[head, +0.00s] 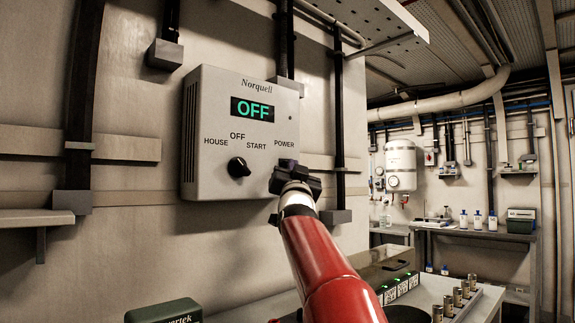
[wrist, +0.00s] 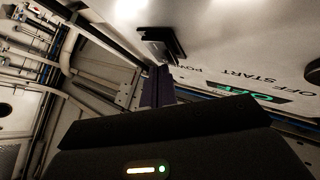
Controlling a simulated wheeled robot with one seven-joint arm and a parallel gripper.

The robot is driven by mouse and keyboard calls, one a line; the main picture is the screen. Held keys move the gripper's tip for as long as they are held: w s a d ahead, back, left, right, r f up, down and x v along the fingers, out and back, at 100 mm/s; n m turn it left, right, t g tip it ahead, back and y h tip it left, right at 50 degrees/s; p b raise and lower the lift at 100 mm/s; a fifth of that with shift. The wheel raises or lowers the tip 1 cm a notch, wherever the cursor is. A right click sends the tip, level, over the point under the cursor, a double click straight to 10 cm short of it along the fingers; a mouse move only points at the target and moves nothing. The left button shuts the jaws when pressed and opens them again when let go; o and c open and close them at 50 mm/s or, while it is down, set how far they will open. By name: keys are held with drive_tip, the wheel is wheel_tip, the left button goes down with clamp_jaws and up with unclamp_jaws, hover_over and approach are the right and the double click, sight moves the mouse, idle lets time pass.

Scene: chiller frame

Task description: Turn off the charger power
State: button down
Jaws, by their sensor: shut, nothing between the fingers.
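The charger is a pale grey wall box (head: 212,110) marked Norquell, with a display (head: 252,109) reading OFF in green. A black rotary knob (head: 238,167) sits under the HOUSE, OFF and START labels. In the head view my gripper (head: 287,164) is just below the POWER label (head: 284,144) and hides what lies behind it. In the wrist view a black switch-like part (wrist: 162,45) stands on the panel near that label. My shut, empty gripper (wrist: 158,85) is close to it; I cannot tell whether they touch. The display also shows in the wrist view (wrist: 252,97).
A shelf (head: 35,218) juts out at left, and a perforated shelf (head: 365,25) hangs above right. Below are a green case (head: 165,312) and a bench with several metal cylinders (head: 458,297). A white tank (head: 400,165) hangs on the far wall.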

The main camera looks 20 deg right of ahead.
drive_tip(key=shift+w+a, duration=0.1)
drive_tip(key=shift+w, duration=0.1)
idle(0.5)
drive_tip(key=shift+s+d+b, duration=0.25)
drive_tip(key=shift+s+b, duration=0.45)
drive_tip(key=shift+s, duration=0.05)
drive_tip(key=shift+f, duration=0.1)
drive_tip(key=s+b, duration=0.1)
drive_tip(key=s+d+b, duration=0.1)
drive_tip(key=s+b, duration=0.2)
drive_tip(key=shift+s+d+f+b, duration=0.25)
drive_tip(key=shift+s+d+b, duration=0.1)
drive_tip(key=shift+b, duration=0.05)
